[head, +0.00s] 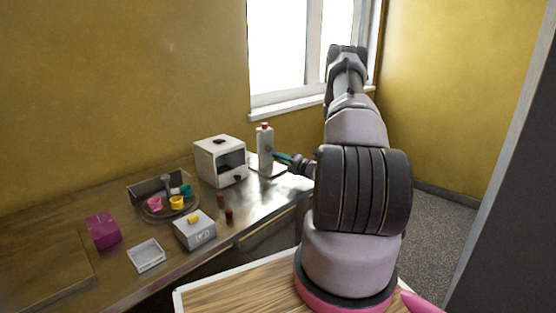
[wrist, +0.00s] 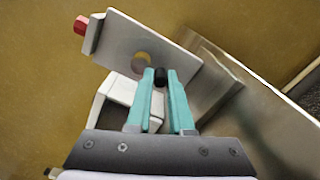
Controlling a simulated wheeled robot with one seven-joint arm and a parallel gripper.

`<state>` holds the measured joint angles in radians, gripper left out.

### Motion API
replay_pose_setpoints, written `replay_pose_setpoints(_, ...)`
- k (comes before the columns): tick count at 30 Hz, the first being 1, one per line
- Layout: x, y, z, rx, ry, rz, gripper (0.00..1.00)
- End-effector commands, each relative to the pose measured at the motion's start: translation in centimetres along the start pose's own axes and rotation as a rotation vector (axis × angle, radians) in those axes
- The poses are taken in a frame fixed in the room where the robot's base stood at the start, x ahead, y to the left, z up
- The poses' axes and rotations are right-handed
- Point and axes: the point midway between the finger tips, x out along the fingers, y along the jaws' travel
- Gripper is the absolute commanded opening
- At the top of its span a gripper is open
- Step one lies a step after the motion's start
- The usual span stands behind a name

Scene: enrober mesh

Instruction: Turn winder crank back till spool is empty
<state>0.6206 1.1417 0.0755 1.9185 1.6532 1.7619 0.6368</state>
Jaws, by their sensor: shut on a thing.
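The winder (head: 265,146) stands at the back right of the bench as a pale upright panel with a red top. In the wrist view its grey plate (wrist: 165,40) lies tilted, with a red cap (wrist: 82,25) at the left end. A dull yellow disc (wrist: 141,62) shows on the plate; I cannot tell whether it is the spool or how much it holds. My gripper (head: 284,158) reaches the winder from the right. In the wrist view its teal fingers are shut on the black crank knob (wrist: 160,77). The crank's arm is hidden.
A white box machine (head: 220,162) stands close left of the winder.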

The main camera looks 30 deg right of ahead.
Motion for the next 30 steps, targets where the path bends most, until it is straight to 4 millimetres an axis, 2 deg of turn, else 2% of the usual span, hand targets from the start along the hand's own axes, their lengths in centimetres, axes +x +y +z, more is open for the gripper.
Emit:
replay_pose_setpoints(18, -0.2, 0.1, 1.6, -0.57, -0.001, -0.006, 0.0)
replay_pose_setpoints(30, -0.2, 0.4, 2.2, -0.804, -0.002, -0.007, 0.0)
